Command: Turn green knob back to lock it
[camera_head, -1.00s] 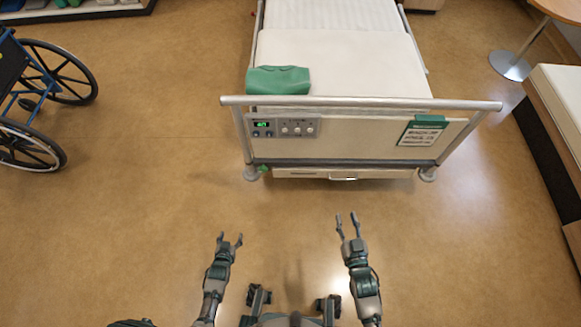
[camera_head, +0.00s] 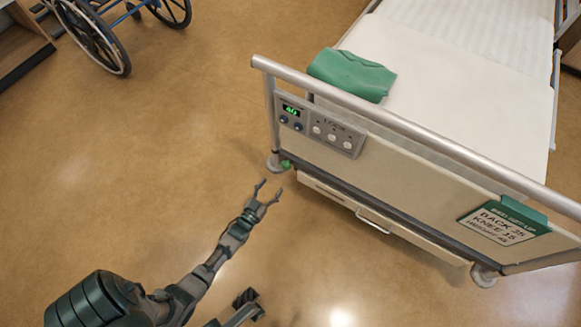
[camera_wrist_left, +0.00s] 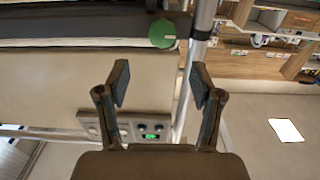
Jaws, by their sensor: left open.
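The green knob (camera_head: 286,164) sits low at the bed's left corner post in the head view, close to the floor. In the left wrist view the round green knob (camera_wrist_left: 163,33) shows beyond the fingertips, a little above the gap between them, beside a metal post. My left gripper (camera_head: 267,190) is open and empty, just below and left of the knob in the head view; a gap to the knob shows. Its two fingers also show apart in the left wrist view (camera_wrist_left: 158,84).
The bed's footboard (camera_head: 420,175) carries a control panel (camera_head: 322,127) with a green display and a green-topped sign (camera_head: 503,222). A drawer (camera_head: 375,218) is below. A folded green cloth (camera_head: 352,73) lies on the mattress. A wheelchair (camera_head: 110,30) stands far left. Floor between is clear.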

